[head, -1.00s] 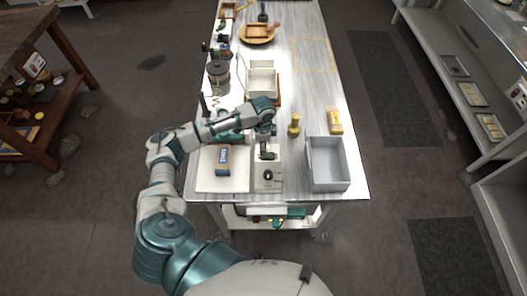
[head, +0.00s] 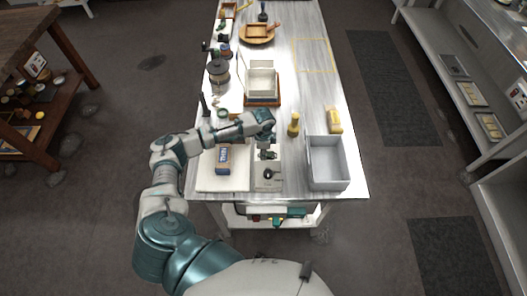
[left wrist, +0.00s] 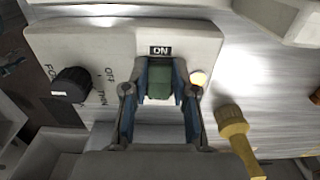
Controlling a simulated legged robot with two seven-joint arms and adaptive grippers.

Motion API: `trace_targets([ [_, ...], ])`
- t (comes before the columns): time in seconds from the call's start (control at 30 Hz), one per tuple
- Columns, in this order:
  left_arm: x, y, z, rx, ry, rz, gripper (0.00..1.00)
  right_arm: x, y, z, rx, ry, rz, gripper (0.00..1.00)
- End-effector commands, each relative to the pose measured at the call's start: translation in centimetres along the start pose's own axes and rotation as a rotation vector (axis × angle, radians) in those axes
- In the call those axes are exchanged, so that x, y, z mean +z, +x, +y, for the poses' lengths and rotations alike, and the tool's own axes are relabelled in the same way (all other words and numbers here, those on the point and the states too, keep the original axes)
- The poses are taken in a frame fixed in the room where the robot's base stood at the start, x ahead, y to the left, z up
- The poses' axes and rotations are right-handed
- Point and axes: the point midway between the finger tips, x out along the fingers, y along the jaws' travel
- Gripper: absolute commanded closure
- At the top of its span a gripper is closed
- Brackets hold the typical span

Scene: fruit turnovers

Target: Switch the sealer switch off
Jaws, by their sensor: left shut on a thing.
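The sealer (head: 267,183) is a pale box at the near end of the table. In the left wrist view its face (left wrist: 60,45) shows a green switch (left wrist: 160,88) below an "ON" label. A lamp (left wrist: 198,78) beside the switch glows warm white. My left gripper (head: 267,150) is over the sealer. In the left wrist view its two blue-lined fingers (left wrist: 160,72) are on either side of the green switch, shut on it. My right gripper is not in view.
A grey bin (head: 326,183) stands to the right of the sealer. A white board (head: 212,184) with a blue box (head: 223,158) lies to the left. The far right of the table is largely clear.

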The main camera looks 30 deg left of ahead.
Motion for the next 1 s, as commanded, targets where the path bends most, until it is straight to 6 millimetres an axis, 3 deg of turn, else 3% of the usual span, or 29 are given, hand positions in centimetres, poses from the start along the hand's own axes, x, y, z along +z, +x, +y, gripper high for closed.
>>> trace_targets([
  [0.33,-0.9,-0.9,-0.1,0.000,0.000,-0.227,1.00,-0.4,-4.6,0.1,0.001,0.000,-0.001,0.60],
  [0.53,-1.1,-0.5,-0.1,-0.002,-0.002,-0.354,1.00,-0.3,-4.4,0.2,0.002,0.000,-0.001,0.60],
  [0.83,-1.1,-0.5,-0.1,-0.003,-0.001,-0.361,1.00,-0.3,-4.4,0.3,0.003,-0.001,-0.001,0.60],
  [0.87,-1.1,-0.5,-0.1,-0.003,-0.001,-0.361,0.68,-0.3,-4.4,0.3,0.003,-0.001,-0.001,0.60],
  [0.93,-1.1,-0.5,-0.2,-0.003,-0.001,-0.361,0.51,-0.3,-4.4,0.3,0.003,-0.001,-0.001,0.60],
  [1.0,-1.1,-0.5,-0.1,-0.002,-0.001,-0.362,0.48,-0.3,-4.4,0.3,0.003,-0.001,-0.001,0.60],
])
